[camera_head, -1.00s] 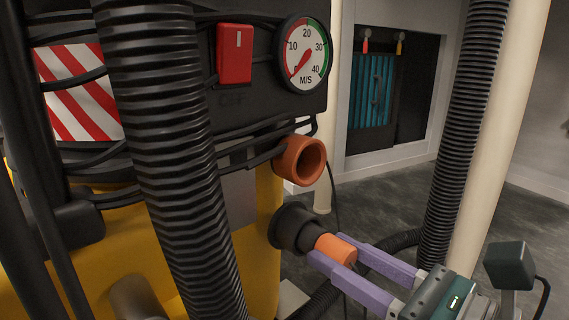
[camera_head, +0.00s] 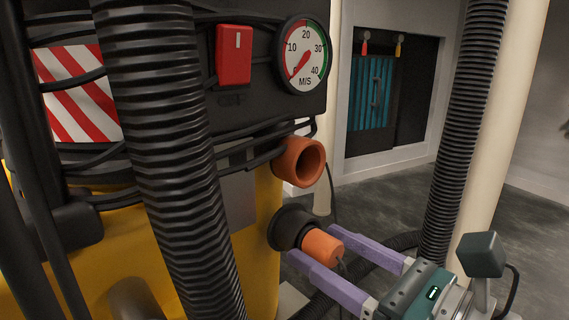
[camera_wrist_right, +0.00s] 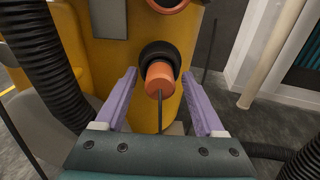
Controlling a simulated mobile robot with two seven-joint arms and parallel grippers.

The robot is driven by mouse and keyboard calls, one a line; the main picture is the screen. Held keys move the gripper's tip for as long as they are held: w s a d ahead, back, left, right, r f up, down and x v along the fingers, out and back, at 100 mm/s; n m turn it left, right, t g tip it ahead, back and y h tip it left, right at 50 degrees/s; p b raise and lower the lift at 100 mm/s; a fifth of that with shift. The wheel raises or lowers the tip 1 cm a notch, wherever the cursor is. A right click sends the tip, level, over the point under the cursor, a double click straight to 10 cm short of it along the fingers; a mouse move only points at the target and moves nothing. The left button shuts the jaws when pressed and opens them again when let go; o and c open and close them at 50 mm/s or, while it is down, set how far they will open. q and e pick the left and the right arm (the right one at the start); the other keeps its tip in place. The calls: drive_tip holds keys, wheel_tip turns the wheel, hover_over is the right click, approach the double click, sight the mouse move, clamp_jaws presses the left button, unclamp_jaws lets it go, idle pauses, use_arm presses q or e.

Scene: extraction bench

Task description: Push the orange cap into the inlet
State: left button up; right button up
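The orange cap (camera_head: 322,245) sits at the mouth of the black inlet (camera_head: 288,226) on the yellow machine. Its outer end sticks out, and its inner end is hidden at the inlet. My right gripper (camera_head: 315,246) is open, with one purple finger on each side of the cap. In the right wrist view the cap (camera_wrist_right: 159,78) stands between the open fingers with a gap on both sides, in front of the dark inlet ring (camera_wrist_right: 160,52). A thin dark cord hangs from the cap. My left gripper is not in view.
An orange-brown open pipe (camera_head: 303,162) juts out above the inlet. A thick black ribbed hose (camera_head: 165,130) crosses the machine on the left, and another (camera_head: 462,130) runs beside the pale post. A gauge (camera_head: 304,55) and red switch (camera_head: 233,54) are above.

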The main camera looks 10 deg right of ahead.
drive_tip(key=shift+s+d, duration=0.15)
drive_tip(key=shift+s, duration=0.05)
drive_tip(key=p+v, duration=0.3)
drive_tip(key=v, duration=0.6)
drive_tip(key=shift+s+d, duration=0.15)
drive_tip(key=shift+s, duration=0.05)
